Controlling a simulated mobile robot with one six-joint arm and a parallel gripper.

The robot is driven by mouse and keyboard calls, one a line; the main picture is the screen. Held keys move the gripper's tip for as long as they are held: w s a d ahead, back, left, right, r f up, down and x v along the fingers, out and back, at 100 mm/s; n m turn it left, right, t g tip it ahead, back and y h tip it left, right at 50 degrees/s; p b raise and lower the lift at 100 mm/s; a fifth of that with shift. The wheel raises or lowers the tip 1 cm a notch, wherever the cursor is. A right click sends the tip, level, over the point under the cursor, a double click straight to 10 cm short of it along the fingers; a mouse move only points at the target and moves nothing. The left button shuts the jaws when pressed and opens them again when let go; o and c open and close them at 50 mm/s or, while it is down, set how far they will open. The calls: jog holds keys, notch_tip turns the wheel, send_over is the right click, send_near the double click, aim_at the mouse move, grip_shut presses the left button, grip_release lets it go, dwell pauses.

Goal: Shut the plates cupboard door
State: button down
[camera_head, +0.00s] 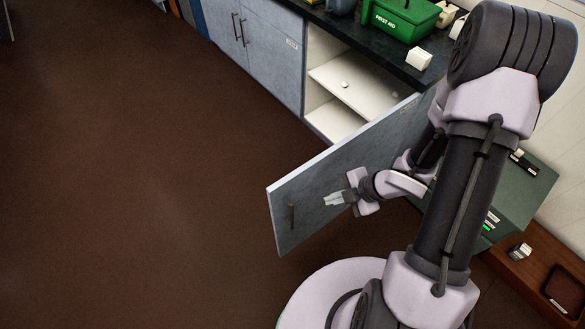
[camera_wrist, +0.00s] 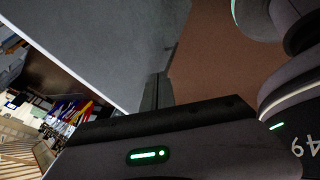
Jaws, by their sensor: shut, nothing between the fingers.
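The open cupboard door (camera_head: 345,165) is a blue-grey panel standing well out from the cabinet, its outer face with a dark handle (camera_head: 291,215) toward the head camera. A label near its hinge end is too small to read. The open cupboard (camera_head: 340,118) shows a pale shelf inside. My gripper (camera_head: 334,199) is shut and empty, in front of the outer face, to the right of the handle. In the wrist view the door (camera_wrist: 110,45) fills the upper left and my fingertips (camera_wrist: 157,92) are at its edge in the picture; whether they touch it I cannot tell.
A closed cupboard (camera_head: 262,45) stands left of the open one. The dark counter (camera_head: 375,52) above holds a green first aid box (camera_head: 405,20) and a white block (camera_head: 418,59). Brown floor (camera_head: 130,180) is clear to the left.

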jog(key=shift+n+y, duration=0.4)
jog(key=shift+w+a+r+b+x, duration=0.25)
jog(key=shift+b+x, duration=0.8)
jog(key=shift+x, duration=1.15)
jog(key=shift+w+a+r+b+x, duration=0.1)
jog(key=shift+a+r+b+x, duration=0.25)
jog(key=shift+b+x, duration=1.25)
jog(key=shift+w+a+r+b+x, duration=0.25)
jog(key=shift+a+b+x, duration=0.15)
jog(key=shift+x, duration=2.4)
